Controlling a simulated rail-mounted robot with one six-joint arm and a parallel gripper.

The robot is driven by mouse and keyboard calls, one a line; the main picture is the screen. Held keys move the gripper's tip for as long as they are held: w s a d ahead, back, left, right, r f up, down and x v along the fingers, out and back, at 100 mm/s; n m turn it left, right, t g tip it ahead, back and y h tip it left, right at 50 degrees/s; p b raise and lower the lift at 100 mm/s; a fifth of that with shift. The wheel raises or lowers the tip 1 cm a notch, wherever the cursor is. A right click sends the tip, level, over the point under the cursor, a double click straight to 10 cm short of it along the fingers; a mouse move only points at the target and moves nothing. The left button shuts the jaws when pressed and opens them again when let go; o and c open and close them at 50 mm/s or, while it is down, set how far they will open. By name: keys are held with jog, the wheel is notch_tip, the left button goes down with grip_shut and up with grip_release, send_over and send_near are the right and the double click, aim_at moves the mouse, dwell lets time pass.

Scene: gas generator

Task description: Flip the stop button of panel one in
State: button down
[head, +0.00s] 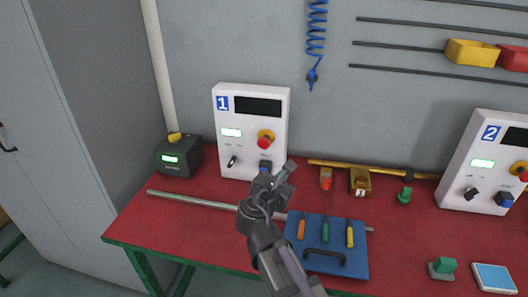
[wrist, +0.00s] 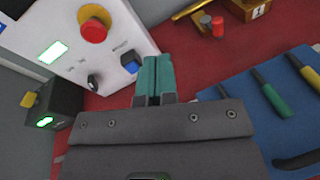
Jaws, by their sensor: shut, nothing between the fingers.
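Panel one (head: 228,160) is a white box marked with a blue "1", standing on the red table at the back wall. Its stop button (head: 265,141) is a red mushroom head on a yellow base, on the panel's right side. In the wrist view the red button (wrist: 94,29) shows at upper left, fully visible. My gripper (head: 286,172) is shut and empty, in front of the panel's lower right. Its teal fingertips (wrist: 157,76) lie below and right of the stop button, apart from it, and appear close to the blue knob (wrist: 130,63).
A black knob (head: 232,161) sits lower left on panel one. A dark box (head: 180,160) stands left of it. A blue tool board (head: 308,267) and a metal rod (head: 195,200) lie on the table. Panel two (head: 475,165) stands at right.

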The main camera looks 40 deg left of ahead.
aim_at(263, 144)
jog(key=s+a+r+n+y, duration=0.1)
jog(key=s+a+n+y, duration=0.2)
jog(key=s+a+n, duration=0.2)
jog(key=shift+s+a+r, duration=0.3)
jog(key=shift+s+a, duration=0.4)
jog(key=shift+a, duration=0.05)
jog(key=b+x, duration=0.1)
jog(key=x, duration=1.3)
